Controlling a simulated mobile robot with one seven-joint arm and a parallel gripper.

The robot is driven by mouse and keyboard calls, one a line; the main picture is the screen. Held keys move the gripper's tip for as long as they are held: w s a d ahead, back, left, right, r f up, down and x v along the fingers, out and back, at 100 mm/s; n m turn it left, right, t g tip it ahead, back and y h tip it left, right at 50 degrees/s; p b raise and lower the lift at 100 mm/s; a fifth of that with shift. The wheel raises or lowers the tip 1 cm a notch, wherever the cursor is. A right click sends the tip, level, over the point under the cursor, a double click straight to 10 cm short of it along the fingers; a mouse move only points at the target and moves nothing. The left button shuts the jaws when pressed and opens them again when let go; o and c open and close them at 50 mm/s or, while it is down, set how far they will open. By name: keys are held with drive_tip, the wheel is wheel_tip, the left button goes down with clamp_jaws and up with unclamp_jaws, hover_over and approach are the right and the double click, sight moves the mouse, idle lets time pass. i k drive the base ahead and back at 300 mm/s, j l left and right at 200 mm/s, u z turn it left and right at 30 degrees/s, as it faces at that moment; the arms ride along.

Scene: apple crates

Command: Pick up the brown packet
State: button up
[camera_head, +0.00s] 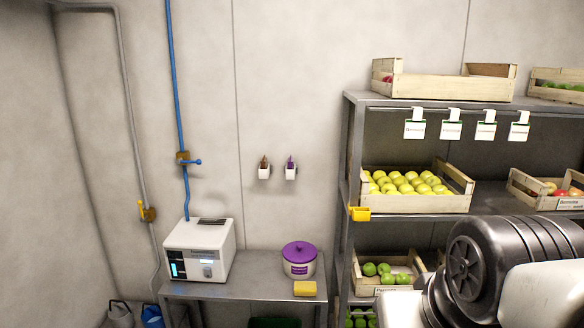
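A small brown item (264,161) stands upright in a white holder (264,172) on the back wall. It may be the brown packet, but it is too small to tell for sure. No other brown packet shows. My gripper is not in view. Only part of my arm, a dark joint and white links, shows at the lower right, in front of the shelf.
A purple item (290,161) stands in a second wall holder. Below is a metal table (240,289) with a white machine (199,250), a purple-lidded tub (299,260) and a yellow sponge-like block (305,289). A metal shelf (354,150) with fruit crates fills the right.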

sight(264, 162)
drive_tip(key=i+j, duration=0.3)
drive_tip(key=i+j+z, duration=0.15)
drive_tip(key=i+j, duration=0.15)
drive_tip(key=j, duration=0.15)
drive_tip(key=i+j, duration=0.3)
drive_tip(key=j+z, duration=0.05)
drive_tip(key=j, duration=0.05)
